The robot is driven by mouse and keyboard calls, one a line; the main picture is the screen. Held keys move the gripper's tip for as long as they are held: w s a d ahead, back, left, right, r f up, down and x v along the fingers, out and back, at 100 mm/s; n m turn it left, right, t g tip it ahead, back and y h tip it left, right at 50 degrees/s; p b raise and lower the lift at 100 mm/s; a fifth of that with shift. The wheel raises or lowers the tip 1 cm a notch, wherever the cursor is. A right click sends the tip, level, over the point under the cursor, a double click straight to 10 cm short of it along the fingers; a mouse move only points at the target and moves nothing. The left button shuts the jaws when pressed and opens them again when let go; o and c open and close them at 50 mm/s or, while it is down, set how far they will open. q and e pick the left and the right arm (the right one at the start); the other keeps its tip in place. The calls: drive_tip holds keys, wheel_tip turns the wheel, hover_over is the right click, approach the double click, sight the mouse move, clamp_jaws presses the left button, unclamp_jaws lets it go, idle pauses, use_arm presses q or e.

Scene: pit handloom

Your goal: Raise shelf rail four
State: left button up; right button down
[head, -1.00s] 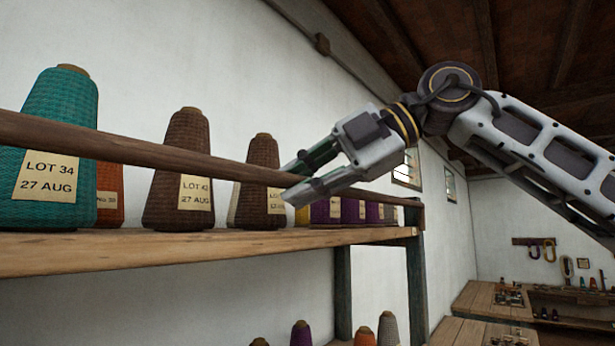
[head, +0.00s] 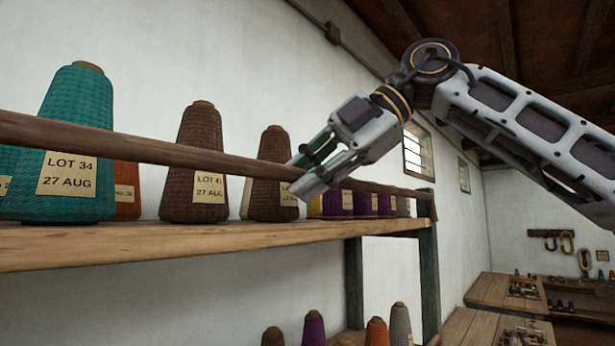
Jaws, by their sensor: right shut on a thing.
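The shelf rail (head: 160,148) is a long brown wooden bar running along the front of the upper shelf (head: 200,240), in front of the yarn cones and above the shelf board. My right gripper (head: 305,178) is shut on the rail, its fingers on either side of the bar near the middle of the view. The rail's far end reaches the dark shelf post (head: 428,265). Its near end runs out of view at the left. My left gripper is not in view. No number shows on the rail.
A teal cone (head: 70,130), brown cones (head: 193,160) and purple cones (head: 338,204) stand behind the rail. More cones (head: 376,331) stand on a lower shelf. Wooden benches (head: 507,290) are at the far right. The space right of the post is open.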

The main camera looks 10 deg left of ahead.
drive_tip(key=shift+r, duration=0.1)
drive_tip(key=c, duration=1.3)
unclamp_jaws()
drive_tip(key=shift+a, duration=0.15)
drive_tip(key=v, duration=1.2)
